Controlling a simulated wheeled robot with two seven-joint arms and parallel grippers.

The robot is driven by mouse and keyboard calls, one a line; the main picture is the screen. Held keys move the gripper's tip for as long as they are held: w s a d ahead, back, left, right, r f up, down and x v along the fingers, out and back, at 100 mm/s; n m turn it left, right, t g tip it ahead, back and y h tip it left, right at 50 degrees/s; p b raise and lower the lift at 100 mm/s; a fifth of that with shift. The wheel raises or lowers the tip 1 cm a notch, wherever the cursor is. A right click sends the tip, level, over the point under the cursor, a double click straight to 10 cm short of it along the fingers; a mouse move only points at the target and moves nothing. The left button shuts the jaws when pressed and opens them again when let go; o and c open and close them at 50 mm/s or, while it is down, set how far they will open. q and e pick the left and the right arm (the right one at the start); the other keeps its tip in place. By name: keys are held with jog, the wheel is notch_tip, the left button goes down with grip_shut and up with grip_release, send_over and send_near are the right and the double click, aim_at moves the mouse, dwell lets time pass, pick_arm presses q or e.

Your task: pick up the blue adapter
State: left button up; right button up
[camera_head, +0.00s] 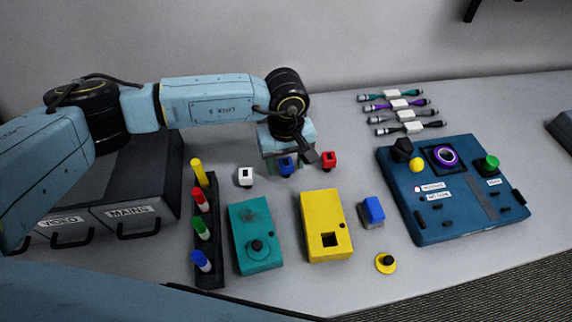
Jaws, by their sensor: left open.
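The blue adapter (286,168) is a small blue block on the grey table, between a white adapter (245,177) and a red adapter (328,161). My left gripper (292,158) is open and points down at the blue adapter from behind and above. Its fingers partly hide the adapter's top and far side. I cannot tell whether they touch it. My right gripper is not in view.
A teal box (256,240), a yellow box (325,232) and a blue-topped block (373,211) stand in front. A rack (207,262) of coloured markers is left. A blue panel (450,205) and several cables (400,104) are right.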

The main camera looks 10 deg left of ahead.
pick_arm(q)
jog(key=shift+f, duration=0.15)
jog(key=shift+c, duration=0.4)
jog(key=c, duration=0.9)
jog(key=shift+c, duration=0.5)
